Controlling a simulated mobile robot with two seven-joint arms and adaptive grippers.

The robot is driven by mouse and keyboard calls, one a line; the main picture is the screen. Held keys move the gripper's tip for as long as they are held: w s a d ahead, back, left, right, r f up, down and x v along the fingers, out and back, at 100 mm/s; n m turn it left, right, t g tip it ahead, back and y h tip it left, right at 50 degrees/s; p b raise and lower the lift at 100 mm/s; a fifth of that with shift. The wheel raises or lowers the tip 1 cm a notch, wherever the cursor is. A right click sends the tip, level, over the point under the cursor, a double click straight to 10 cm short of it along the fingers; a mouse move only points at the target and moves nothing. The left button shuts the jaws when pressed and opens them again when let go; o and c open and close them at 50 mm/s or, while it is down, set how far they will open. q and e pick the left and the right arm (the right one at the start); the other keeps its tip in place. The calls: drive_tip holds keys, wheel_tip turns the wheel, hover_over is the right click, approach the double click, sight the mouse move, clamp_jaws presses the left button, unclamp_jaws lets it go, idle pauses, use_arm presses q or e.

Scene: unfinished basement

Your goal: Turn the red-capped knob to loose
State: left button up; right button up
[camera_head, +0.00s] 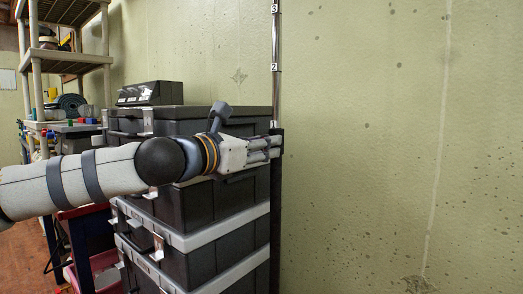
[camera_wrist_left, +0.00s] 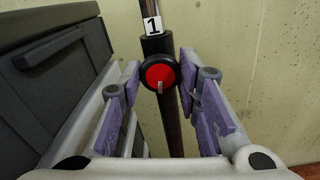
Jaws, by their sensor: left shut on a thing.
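The red-capped knob (camera_wrist_left: 160,75) has a black rim and a red face with a small pale mark pointing down. It sits on the front of a dark upright pole (camera_wrist_left: 173,130), just below a white label with the number 1 (camera_wrist_left: 153,25). My left gripper (camera_wrist_left: 160,78) has its purple-padded fingers on either side of the knob and is shut on it. In the head view my left gripper (camera_head: 279,148) reaches right to the pole (camera_head: 276,210), and the knob is hidden there by the fingers. My right gripper is in neither view.
Stacked dark cases with grey rims (camera_head: 225,240) stand just left of the pole, under and behind my left arm. A pale stained wall (camera_head: 400,140) is behind. A shelf rack (camera_head: 70,55) stands at the far left. Labels 2 and 3 mark the pole higher up.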

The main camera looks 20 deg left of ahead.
use_arm(q)
drive_tip(key=shift+n+b, duration=0.3)
drive_tip(key=shift+n, duration=0.5)
drive_tip(key=o, duration=1.2)
drive_tip(key=v, duration=1.2)
drive_tip(key=shift+r, duration=0.1)
